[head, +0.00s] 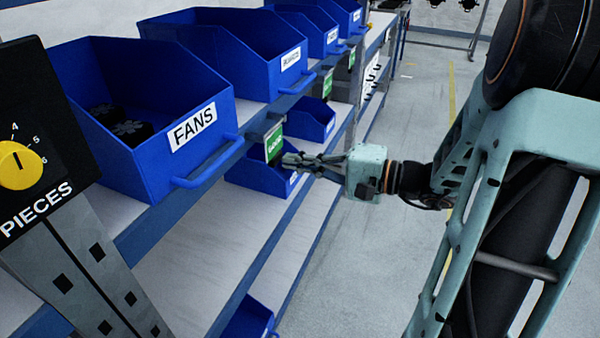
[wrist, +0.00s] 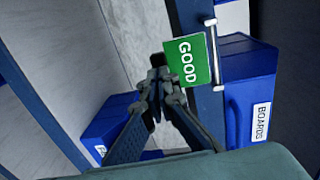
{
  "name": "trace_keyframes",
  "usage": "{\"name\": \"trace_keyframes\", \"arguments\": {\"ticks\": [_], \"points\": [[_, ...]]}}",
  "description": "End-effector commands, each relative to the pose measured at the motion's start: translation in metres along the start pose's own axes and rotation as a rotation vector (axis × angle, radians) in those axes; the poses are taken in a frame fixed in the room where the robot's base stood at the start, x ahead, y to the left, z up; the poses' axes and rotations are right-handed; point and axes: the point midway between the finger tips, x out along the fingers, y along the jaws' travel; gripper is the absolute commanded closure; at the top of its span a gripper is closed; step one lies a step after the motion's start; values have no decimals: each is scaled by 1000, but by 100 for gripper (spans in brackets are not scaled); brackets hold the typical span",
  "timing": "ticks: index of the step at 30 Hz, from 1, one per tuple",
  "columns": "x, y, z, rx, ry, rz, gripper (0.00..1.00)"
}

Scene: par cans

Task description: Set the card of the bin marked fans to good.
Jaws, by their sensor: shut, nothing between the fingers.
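The blue bin marked FANS (head: 152,130) stands on the upper shelf in the head view, with dark fans inside. A green card (head: 274,142) hangs at the shelf edge, just right of that bin's handle. In the wrist view the card (wrist: 190,62) reads GOOD and hangs beside a thin metal rod. My gripper (head: 287,160) is shut and empty, its fingertips at the card's lower edge in the head view. In the wrist view my gripper (wrist: 157,68) has its tips close beside the card's left edge. I cannot tell whether they touch it.
More blue bins (head: 236,45) line the upper shelf, with other green cards farther along. A black box (head: 25,140) with a yellow knob and PIECES stands at left. The grey floor (head: 405,120) at right is clear.

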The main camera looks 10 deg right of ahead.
Motion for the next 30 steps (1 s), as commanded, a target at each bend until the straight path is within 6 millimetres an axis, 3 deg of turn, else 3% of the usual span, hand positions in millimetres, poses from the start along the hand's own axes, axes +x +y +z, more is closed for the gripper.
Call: {"name": "trace_keyframes", "arguments": {"ticks": [30], "points": [[9,3,0,-3,0,5,100]]}}
